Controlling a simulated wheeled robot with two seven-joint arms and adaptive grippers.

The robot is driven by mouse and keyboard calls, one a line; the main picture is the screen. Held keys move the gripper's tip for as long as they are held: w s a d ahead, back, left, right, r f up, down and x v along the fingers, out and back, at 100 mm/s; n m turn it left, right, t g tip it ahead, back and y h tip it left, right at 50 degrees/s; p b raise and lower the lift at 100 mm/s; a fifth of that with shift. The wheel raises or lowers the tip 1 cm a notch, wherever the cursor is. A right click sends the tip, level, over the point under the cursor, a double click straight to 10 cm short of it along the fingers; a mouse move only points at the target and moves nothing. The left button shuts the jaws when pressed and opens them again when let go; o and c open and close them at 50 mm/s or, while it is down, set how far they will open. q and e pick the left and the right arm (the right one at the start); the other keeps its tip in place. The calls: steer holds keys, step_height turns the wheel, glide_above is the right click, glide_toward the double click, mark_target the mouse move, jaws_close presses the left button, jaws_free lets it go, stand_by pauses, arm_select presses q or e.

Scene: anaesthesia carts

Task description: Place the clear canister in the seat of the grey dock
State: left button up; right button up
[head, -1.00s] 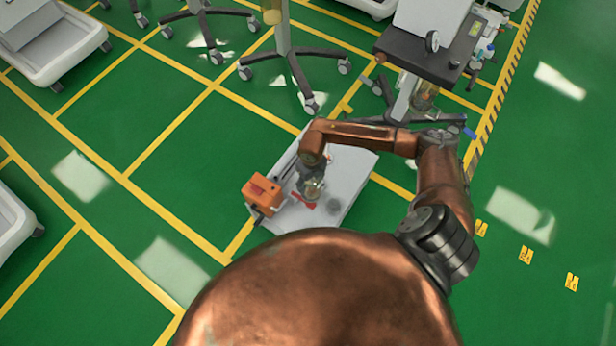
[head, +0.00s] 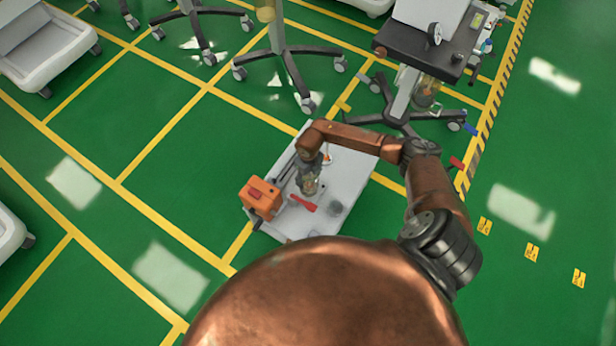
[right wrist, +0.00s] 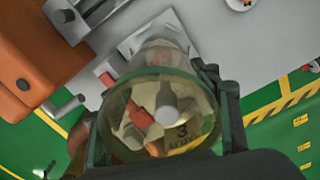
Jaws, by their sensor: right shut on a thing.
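My right gripper (right wrist: 160,125) is shut on the clear canister (right wrist: 178,85). In the right wrist view the canister is seen nearly end-on, with a yellowish tint and a label marked 3. In the head view the gripper (head: 309,180) holds the canister (head: 310,188) over the light-grey cart top, right of the orange box. A light-grey plate (right wrist: 133,42) shows behind the canister and may be part of the grey dock. The canister hides its middle, and I cannot tell whether they touch. My left gripper is not in view.
The orange box (head: 260,196) stands at the left edge of the cart top (head: 345,175). A red piece (head: 303,203) and a small grey round item (head: 335,208) are near the gripper. Stands with wheeled legs (head: 285,55) are behind; a dark-topped cart (head: 425,55) is back right.

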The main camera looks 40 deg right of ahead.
steer(key=shift+r, duration=0.1)
steer(key=o, duration=0.9)
steer(key=shift+f, duration=0.2)
steer(key=o, duration=0.5)
steer(key=shift+r, duration=0.1)
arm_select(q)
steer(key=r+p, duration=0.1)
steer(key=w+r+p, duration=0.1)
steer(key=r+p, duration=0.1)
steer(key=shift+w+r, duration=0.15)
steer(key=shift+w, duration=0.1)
arm_select(e)
step_height(320, 180, up, 12)
steer(key=shift+r, duration=0.1)
